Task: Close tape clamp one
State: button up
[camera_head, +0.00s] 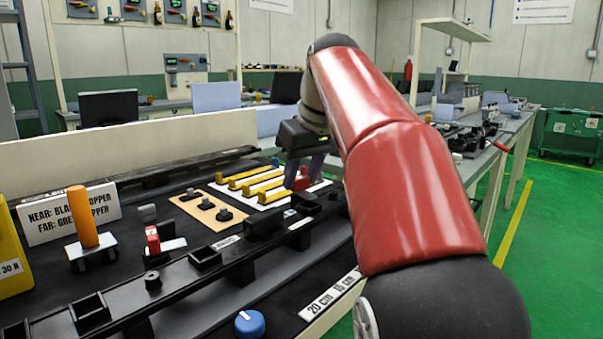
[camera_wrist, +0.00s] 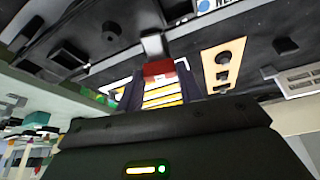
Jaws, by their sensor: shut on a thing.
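My gripper (camera_head: 304,173) is low over the far right part of the black bench board, its fingers pointing down. It is shut on a small red clamp part (camera_head: 303,183), which shows between the fingertips. In the wrist view the red clamp part (camera_wrist: 158,69) lies between the dark fingers, with a grey block (camera_wrist: 154,45) against it. A second red clamp (camera_head: 152,239) stands near the orange post, beside a white label. I cannot read which clamp is number one. The fingertips' exact contact is partly hidden.
Yellow bars (camera_head: 250,181) on a white plate lie left of my gripper; they also show in the wrist view (camera_wrist: 163,95). A tan board (camera_head: 208,210) with black knobs sits nearby. A long black rail (camera_head: 225,252) runs in front. An orange post (camera_head: 82,217) stands left.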

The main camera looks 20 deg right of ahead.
aim_at(316, 196)
jog(key=shift+n+y, duration=0.5)
jog(key=shift+n, duration=0.6)
jog(key=o, duration=1)
jog(key=shift+v, duration=3.9)
jog(key=shift+w+g, duration=0.1)
jog(key=shift+g, duration=0.2)
